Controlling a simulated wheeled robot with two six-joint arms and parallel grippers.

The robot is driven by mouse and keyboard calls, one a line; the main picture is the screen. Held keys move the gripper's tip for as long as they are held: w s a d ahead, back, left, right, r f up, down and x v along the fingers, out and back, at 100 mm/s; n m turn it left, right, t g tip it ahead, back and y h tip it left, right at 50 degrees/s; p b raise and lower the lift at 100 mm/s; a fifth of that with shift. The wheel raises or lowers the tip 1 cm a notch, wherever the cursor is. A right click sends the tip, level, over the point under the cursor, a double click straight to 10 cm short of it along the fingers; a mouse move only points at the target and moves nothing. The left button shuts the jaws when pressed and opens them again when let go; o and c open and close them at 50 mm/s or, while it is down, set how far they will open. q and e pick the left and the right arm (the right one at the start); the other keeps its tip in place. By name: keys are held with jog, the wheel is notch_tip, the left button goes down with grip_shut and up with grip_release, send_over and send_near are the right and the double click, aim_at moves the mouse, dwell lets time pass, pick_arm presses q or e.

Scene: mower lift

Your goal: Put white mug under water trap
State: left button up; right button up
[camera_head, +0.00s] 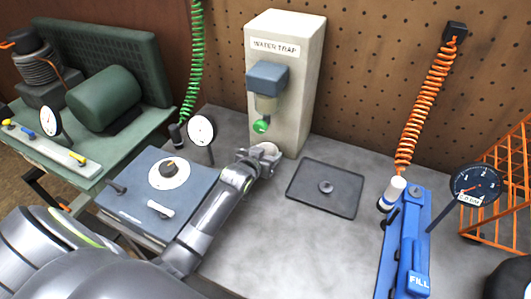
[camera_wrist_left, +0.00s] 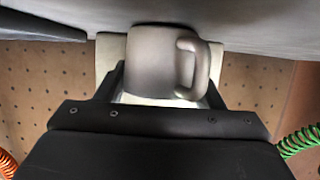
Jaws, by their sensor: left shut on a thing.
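The white mug (camera_wrist_left: 155,62) is between the fingers of my left gripper (camera_wrist_left: 163,92) in the left wrist view, which shows it upside down with its handle to the right. Its base is at or very near the bench surface. In the head view only a pale bit of the mug (camera_head: 268,149) shows past my left gripper (camera_head: 259,158), at the foot of the cream post. The water trap (camera_head: 266,87), with a blue-grey cap, clear bowl and green drain, hangs on that post just above the mug in the picture. My right gripper is out of view.
A dark square tray (camera_head: 326,188) lies right of the mug. A round gauge (camera_head: 201,131) stands just left of the post. A blue-grey panel with a dial (camera_head: 168,173) lies under my left arm. A blue fill unit (camera_head: 405,240) is at the right.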

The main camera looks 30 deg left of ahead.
pick_arm(q)
jog(key=shift+f, duration=0.1)
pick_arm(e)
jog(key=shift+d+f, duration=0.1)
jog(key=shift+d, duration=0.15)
pick_arm(q)
jog(key=o, duration=1)
jog(key=shift+s+r, duration=0.1)
jog(key=shift+r, duration=0.1)
jog(key=v, duration=1.1)
jog(key=shift+s+r, duration=0.1)
jog(key=shift+s, duration=0.3)
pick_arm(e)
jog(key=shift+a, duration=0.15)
